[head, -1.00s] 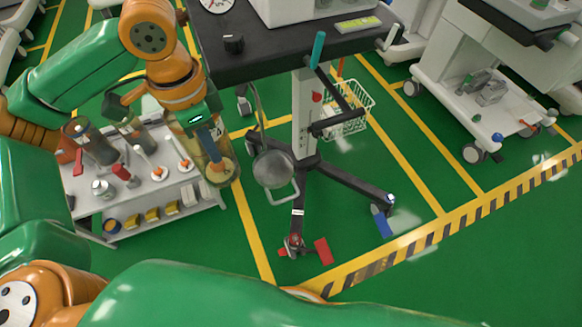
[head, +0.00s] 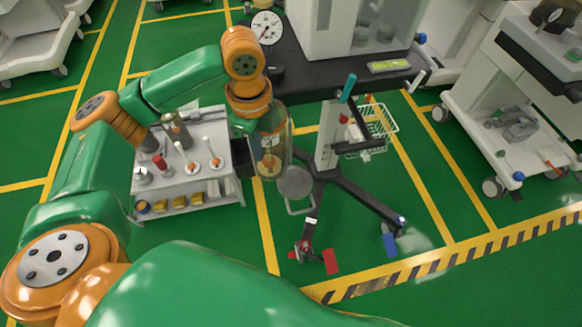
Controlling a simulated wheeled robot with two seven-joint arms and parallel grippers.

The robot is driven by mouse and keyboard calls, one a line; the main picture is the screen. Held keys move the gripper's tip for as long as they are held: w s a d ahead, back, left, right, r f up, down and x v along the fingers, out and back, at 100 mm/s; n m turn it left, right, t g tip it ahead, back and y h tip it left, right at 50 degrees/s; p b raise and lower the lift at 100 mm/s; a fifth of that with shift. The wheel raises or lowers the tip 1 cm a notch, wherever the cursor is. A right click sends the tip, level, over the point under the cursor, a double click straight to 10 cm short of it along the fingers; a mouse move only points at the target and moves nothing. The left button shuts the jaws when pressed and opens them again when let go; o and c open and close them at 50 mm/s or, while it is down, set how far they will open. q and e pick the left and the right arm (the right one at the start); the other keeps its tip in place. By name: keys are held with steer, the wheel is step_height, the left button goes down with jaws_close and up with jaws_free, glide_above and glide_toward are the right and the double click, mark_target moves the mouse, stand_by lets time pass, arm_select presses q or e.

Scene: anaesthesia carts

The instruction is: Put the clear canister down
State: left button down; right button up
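The clear canister (head: 285,165) is a see-through cylinder with an orange disc showing near its lower end. It is in my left gripper (head: 268,143), which points down and appears shut on it; the fingertips are partly hidden by the wrist and canister. The canister appears held up in front of the black-topped cart, between the low white trolley and the cart's column, and overlaps the round metal pan (head: 296,183) in the picture. I cannot tell whether it touches the pan. My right gripper is not in view.
The low white trolley (head: 190,206) on the left bears jars, red and white items and yellow bins. The cart's black top (head: 300,72) carries a gauge (head: 267,27) and a white cabinet (head: 310,28). A wire basket (head: 378,135) hangs beside its column.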

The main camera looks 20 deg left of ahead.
arm_select(q)
steer(key=w+d+f+b, duration=0.1)
steer(key=w+d+f, duration=0.2)
steer(key=f, duration=0.6)
steer(key=shift+d+f, duration=0.3)
steer(key=shift+d, duration=0.95)
steer(key=c, duration=1.1)
jaws_free()
steer(key=shift+f, duration=0.1)
step_height(320, 180, up, 12)
steer(key=shift+r+p, duration=0.15)
steer(key=shift+p, duration=0.5)
